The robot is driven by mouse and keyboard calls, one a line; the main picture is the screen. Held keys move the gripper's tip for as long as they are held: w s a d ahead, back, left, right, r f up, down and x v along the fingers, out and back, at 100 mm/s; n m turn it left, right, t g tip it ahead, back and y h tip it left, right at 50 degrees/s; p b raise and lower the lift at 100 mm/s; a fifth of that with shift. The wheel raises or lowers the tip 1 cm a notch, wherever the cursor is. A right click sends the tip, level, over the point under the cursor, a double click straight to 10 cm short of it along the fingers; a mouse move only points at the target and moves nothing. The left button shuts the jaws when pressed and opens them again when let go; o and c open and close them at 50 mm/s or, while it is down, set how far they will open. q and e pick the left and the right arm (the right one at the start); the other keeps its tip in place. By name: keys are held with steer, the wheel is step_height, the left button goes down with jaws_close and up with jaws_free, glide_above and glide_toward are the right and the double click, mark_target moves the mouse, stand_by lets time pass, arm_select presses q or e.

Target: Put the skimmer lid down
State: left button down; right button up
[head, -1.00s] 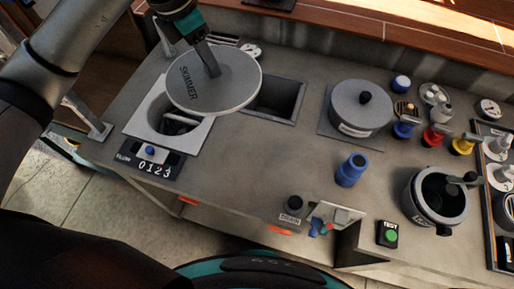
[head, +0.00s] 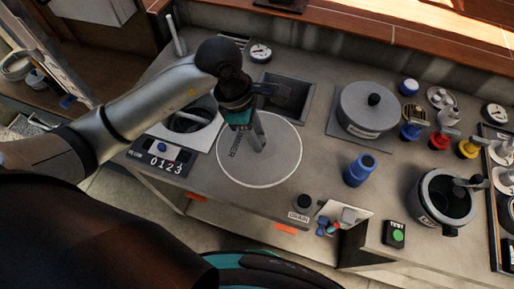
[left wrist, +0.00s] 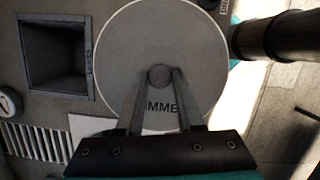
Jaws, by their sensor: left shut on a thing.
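In the left wrist view the lid (left wrist: 195,50) lies flat under my fingers (left wrist: 159,78), which close on the round knob. The lid is over the bare counter, right of the skimmer opening (head: 188,117); I cannot tell whether it touches the counter. The opening is uncovered, partly hidden behind my arm. My right gripper is not in view.
A square recess (head: 288,97) lies just behind the lid. A grey canister (head: 445,200) and coloured valves are further right.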

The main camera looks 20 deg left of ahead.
mark_target(243, 144)
arm_select(q)
steer(key=shift+f, duration=3.25)
steer(key=shift+f+b, duration=0.15)
steer(key=shift+b, duration=0.25)
steer(key=c, duration=0.5)
jaws_free()
steer(key=shift+c, duration=0.2)
steer(key=v, duration=1.2)
steer(key=shift+p, duration=0.3)
